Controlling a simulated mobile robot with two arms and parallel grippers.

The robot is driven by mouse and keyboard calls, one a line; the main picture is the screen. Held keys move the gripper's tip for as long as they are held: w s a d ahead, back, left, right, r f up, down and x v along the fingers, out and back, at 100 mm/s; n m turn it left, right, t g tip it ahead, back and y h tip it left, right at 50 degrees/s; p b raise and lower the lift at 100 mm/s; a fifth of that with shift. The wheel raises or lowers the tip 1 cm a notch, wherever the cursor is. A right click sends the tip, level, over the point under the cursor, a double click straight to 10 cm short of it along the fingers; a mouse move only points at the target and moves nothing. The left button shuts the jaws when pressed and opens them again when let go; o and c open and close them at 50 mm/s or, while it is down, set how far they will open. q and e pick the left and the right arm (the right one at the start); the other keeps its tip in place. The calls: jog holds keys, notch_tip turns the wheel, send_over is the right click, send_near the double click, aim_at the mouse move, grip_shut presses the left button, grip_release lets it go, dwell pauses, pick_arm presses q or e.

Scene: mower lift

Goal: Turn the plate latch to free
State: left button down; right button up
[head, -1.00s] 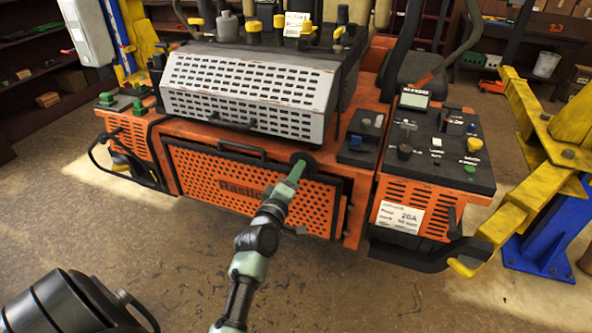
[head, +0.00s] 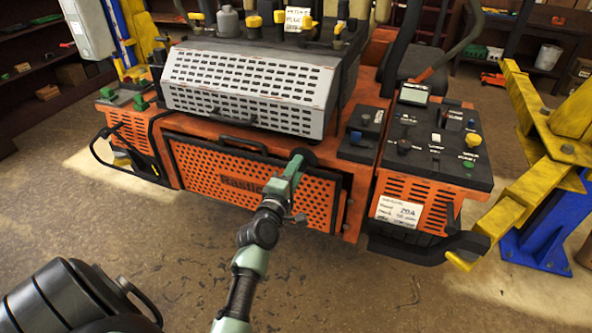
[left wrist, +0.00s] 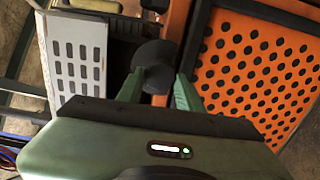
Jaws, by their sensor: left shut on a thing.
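The plate latch is a black rounded knob (head: 309,156) at the upper right corner of the orange perforated front plate (head: 205,182) on the mower. My left gripper (head: 295,164), green, reaches it from below and is shut on the latch. In the left wrist view the latch (left wrist: 155,56) sits between the two green fingers (left wrist: 157,90), with the perforated plate (left wrist: 245,65) to its right. The fingers hide part of the latch in the head view. My right gripper is not in view.
A grey slotted cover (head: 245,85) juts out above the plate. A control panel (head: 435,145) with knobs stands to the right of the latch. A yellow lift arm (head: 510,205) and blue post base (head: 540,235) are farther right.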

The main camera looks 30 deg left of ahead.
pick_arm(q)
jog(key=c, duration=0.9)
grip_release()
jog(key=shift+c, duration=0.2)
jog(key=shift+s+f, duration=0.1)
jog(key=b+v, duration=0.1)
jog(key=v, duration=0.6)
jog(key=shift+s+b, duration=0.3)
jog(key=shift+b, duration=0.1)
